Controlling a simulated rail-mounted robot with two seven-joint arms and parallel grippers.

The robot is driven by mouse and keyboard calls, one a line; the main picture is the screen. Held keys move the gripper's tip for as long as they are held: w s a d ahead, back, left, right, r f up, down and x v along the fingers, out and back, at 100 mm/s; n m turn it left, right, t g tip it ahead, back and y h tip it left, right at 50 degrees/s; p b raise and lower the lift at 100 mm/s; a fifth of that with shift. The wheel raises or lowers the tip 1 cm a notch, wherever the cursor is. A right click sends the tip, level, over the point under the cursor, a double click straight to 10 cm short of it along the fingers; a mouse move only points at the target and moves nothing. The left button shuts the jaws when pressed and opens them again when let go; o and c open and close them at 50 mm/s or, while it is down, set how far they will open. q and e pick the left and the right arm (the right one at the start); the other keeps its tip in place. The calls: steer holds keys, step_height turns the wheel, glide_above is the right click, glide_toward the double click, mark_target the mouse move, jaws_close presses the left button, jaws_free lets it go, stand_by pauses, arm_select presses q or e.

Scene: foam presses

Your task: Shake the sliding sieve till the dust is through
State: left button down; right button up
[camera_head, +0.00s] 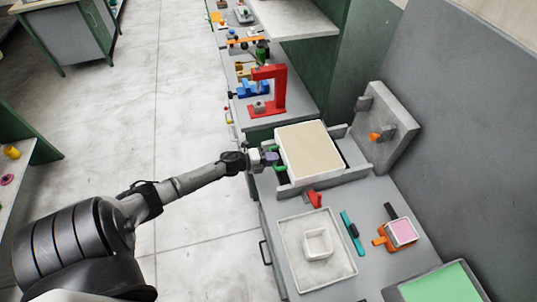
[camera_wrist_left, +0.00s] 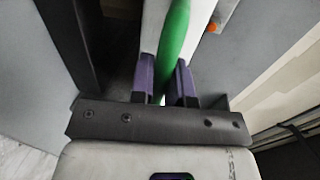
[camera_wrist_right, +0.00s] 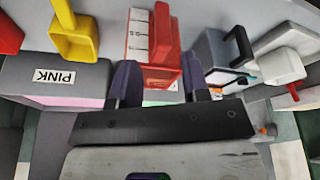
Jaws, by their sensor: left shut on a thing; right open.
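The sliding sieve (camera_head: 308,150) is a pale frame with a flat cream surface, sitting between low grey rails (camera_head: 325,179) on the bench. Whether the cream is dust or mesh I cannot tell. A green handle (camera_head: 279,168) is on its left side. My left gripper (camera_head: 270,158) is shut on the green handle, which also shows between the purple fingers in the left wrist view (camera_wrist_left: 173,45). What lies under the sieve is hidden. My right gripper (camera_wrist_right: 160,88) is open, with a red block with a white scale (camera_wrist_right: 152,60) beyond its fingers; it is outside the head view.
A grey upright plate with an orange knob (camera_head: 375,137) stands behind the sieve. A red press (camera_head: 270,90) stands farther along the bench. A pale tray (camera_head: 288,250) with a white square dish (camera_head: 318,243) is nearer. The right wrist view shows a yellow scoop (camera_wrist_right: 75,40) and a box labelled PINK (camera_wrist_right: 55,76).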

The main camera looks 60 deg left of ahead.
arm_select(q)
steer(key=c, duration=1.1)
jaws_free()
steer(key=v, duration=1.3)
steer(key=shift+s+r+b, duration=0.15)
steer(key=shift+s+b, duration=0.2)
